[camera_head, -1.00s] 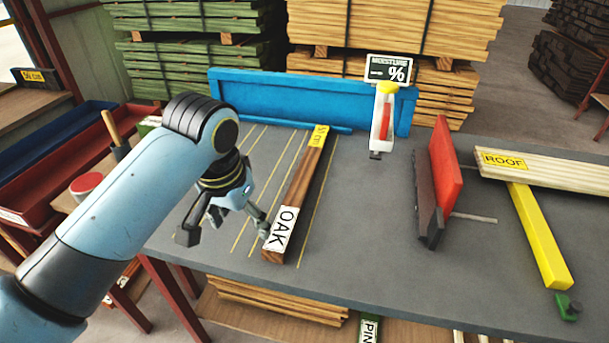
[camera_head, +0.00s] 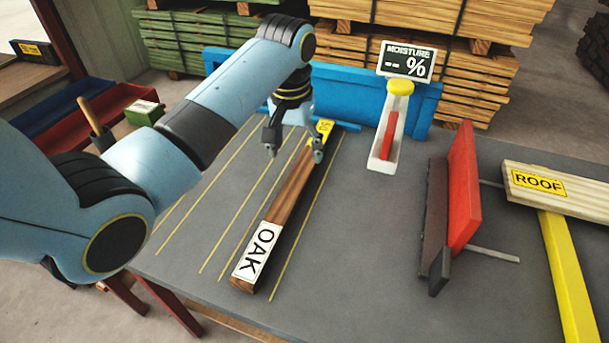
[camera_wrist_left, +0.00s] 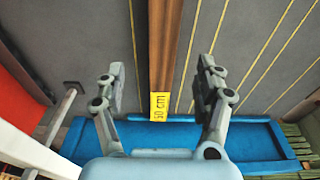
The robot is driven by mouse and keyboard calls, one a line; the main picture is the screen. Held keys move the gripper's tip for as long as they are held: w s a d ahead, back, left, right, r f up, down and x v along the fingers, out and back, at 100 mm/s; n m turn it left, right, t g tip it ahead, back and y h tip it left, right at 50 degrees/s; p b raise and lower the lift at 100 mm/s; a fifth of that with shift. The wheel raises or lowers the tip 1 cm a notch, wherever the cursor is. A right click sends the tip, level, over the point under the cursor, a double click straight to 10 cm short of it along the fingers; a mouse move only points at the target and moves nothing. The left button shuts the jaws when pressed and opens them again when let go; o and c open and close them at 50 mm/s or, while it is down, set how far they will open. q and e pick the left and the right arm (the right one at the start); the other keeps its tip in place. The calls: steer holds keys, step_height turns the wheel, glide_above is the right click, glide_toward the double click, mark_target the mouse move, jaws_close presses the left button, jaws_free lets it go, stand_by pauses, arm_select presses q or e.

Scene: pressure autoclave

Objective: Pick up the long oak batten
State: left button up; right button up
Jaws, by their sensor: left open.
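The long oak batten (camera_head: 289,197) lies flat on the grey table (camera_head: 350,270), with a white OAK label on its near end and a yellow length label on its far end. My left gripper (camera_head: 295,157) is open over the far half of the batten, with one finger to each side of it. In the left wrist view the batten (camera_wrist_left: 163,50) runs between the two spread fingers (camera_wrist_left: 160,85), and its yellow end label reads 50 cm. I cannot tell how far above the batten the fingertips are. My right gripper is not in view.
A blue raised board (camera_head: 345,88) runs along the table's back. The moisture meter (camera_head: 388,135) stands right of the batten. A red and dark upright stop (camera_head: 462,190) and a ROOF board (camera_head: 575,190) on a yellow bar (camera_head: 568,280) are further right. Bare table lies around the batten.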

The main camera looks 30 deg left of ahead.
arm_select(q)
glide_above(296, 180)
steer(key=f, duration=0.4)
steer(key=shift+s+d+f, duration=0.2)
steer(key=f, duration=0.4)
steer(key=shift+a+f, duration=0.2)
steer(key=shift+f, duration=0.05)
steer(key=shift+w+f+b, duration=0.1)
steer(key=shift+f+b, duration=0.2)
steer(key=c, duration=0.5)
jaws_close()
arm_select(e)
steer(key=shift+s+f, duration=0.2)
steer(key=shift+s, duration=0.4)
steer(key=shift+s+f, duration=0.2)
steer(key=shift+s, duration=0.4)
